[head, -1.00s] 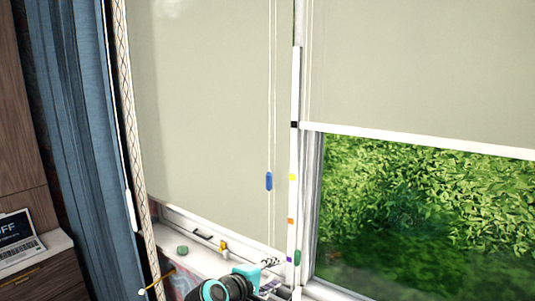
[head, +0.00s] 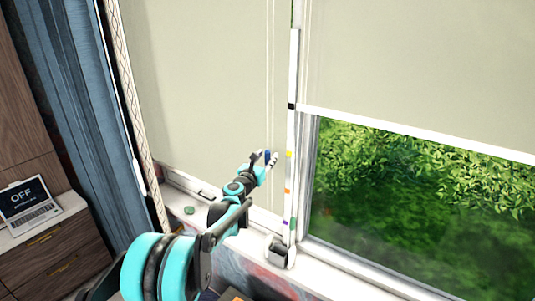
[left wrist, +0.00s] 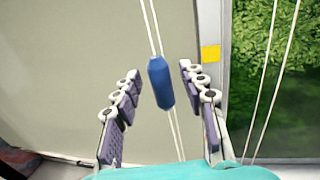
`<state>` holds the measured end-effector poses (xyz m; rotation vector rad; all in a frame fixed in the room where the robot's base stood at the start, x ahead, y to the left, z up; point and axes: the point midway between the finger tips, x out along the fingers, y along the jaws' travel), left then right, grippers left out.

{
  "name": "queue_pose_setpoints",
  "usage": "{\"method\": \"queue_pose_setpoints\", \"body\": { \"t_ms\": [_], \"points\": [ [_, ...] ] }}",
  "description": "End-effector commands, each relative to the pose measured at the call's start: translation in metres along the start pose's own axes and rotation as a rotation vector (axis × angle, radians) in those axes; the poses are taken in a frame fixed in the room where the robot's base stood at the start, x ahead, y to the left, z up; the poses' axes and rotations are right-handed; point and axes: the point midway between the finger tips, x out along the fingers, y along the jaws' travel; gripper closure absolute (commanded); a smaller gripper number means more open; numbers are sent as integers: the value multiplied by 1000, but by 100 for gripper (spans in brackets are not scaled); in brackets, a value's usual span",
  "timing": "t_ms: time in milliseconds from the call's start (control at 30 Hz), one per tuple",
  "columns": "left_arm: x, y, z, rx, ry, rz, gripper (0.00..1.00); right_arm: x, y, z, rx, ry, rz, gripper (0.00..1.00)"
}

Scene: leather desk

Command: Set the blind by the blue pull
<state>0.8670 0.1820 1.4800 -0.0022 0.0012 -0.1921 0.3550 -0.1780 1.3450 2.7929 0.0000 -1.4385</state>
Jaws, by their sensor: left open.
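The blue pull (head: 267,157) hangs on thin cords in front of the left blind (head: 195,90), which reaches down close to the sill. My left gripper (head: 266,156) is at the pull, with its fingers open. In the left wrist view the blue pull (left wrist: 160,83) hangs between the two open fingers, slightly tilted, with a gap on each side. The right blind (head: 420,65) is partly lowered, its white bottom bar near the black mark. My right gripper is not in view.
A green pull (head: 293,224) hangs low by the strip, at the right of my arm. The sill (head: 340,276) holds a small green round object (head: 189,210). A blue curtain (head: 75,90) and a laptop (head: 28,204) reading "OFF" are at the left.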

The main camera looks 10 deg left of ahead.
Motion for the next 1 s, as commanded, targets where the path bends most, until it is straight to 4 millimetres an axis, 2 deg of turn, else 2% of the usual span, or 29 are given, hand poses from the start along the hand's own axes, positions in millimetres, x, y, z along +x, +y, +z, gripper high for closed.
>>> {"method": "queue_pose_setpoints", "body": {
  "t_ms": [167, 433, 467, 600, 1000],
  "points": [
    [15, 0, 0, 1, 0, -1, 58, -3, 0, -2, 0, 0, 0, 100],
    [17, 0, 0, 2, 0, -1, 58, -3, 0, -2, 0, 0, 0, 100],
    [17, 0, 0, 2, 0, -1, 63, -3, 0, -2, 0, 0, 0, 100],
    [16, 0, 0, 2, 0, 0, 100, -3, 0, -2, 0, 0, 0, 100],
    [16, 0, -4, 2, 0, 0, 100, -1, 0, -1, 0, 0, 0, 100]
  ]
}}
